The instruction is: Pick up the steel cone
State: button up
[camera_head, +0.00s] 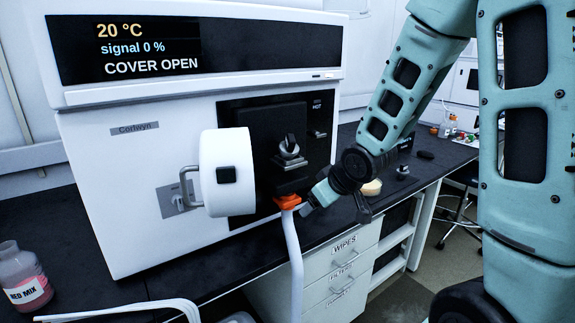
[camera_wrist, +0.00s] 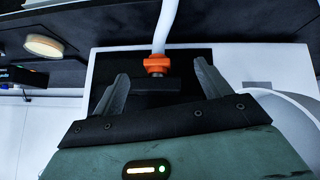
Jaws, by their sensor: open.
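A grey steel piece (camera_head: 289,149), which looks like the steel cone on its mount, sticks out of the black recessed panel on the front of the white instrument. I cannot tell cone and mount apart. My gripper (camera_head: 307,207) is below and slightly right of it, beside an orange hose fitting (camera_head: 287,201). In the wrist view my gripper (camera_wrist: 161,84) is open, with the orange fitting (camera_wrist: 157,64) between and beyond its fingertips. Nothing is held. I cannot make out the cone in the wrist view; the gripper body hides that part of the panel.
The white round cover (camera_head: 227,172) stands swung open left of the panel. A white hose (camera_head: 293,250) hangs from the orange fitting. A cream disc (camera_head: 371,188) and a dark knobbed item (camera_head: 402,172) are on the black bench at right. A RED MIX bottle (camera_head: 24,277) stands at left.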

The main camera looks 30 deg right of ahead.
jog(key=w+d+r+n+t+y, duration=0.2)
jog(key=w+d+r+t, duration=0.1)
jog(key=d+t, duration=0.25)
jog(key=n+t+y, duration=0.2)
jog(key=t+y, duration=0.1)
jog(key=y, duration=0.2)
send_near(294, 148)
jog(key=x, duration=0.2)
jog(key=p+x, duration=0.1)
jog(key=x, duration=0.2)
jog(key=p+x, duration=0.1)
jog(key=x, duration=0.1)
jog(key=shift+w+f, duration=0.35)
jog(key=x, duration=0.1)
jog(key=p+x, duration=0.1)
jog(key=x, duration=0.3)
jog(key=shift+w+d, duration=0.15)
jog(key=shift+d, duration=0.2)
jog(key=c, duration=1.3)
jog(key=shift+r, duration=0.1)
